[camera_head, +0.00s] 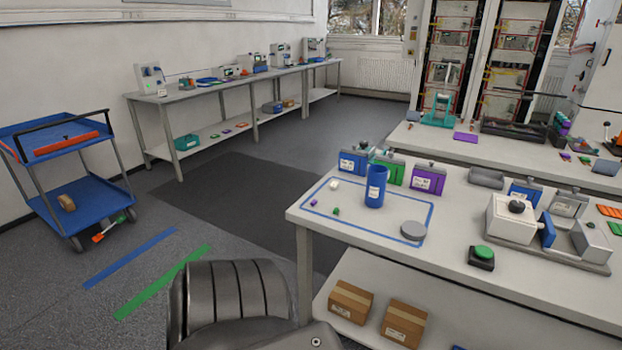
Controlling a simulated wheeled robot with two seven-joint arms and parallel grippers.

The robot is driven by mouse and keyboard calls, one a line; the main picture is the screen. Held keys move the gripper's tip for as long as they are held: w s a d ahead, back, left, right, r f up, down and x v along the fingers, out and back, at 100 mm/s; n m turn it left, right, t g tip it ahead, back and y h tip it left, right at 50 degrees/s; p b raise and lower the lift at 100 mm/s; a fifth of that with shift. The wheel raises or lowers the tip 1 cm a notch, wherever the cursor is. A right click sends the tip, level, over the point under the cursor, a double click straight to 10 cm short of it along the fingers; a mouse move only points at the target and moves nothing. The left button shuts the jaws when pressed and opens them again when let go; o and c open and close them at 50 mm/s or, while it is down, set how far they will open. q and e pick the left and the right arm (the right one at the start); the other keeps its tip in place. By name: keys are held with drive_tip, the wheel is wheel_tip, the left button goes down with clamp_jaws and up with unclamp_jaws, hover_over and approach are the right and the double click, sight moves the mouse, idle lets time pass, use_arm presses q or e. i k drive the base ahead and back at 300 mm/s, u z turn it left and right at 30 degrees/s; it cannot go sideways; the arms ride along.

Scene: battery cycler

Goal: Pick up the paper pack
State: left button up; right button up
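Nothing here can be identified for certain as the paper pack. A small brown pack (66,202) lies on the blue lower shelf of the cart (92,200) at the left. Two brown cardboard boxes with pale labels also show, a left box (350,301) and a right box (404,322), on the shelf under the near table. Neither of my grippers is in view, so whether they hold anything is hidden.
The near white table (460,225) carries a blue cup (376,186), a grey disc (413,230), colored modules and a green button (482,254). A long bench (230,85) runs along the wall. The floor between cart and near table is open, with a dark mat (240,205).

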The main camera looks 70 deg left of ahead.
sight(334, 185)
drive_tip(key=u, duration=1)
drive_tip(key=i, duration=0.95)
drive_tip(key=u, duration=1)
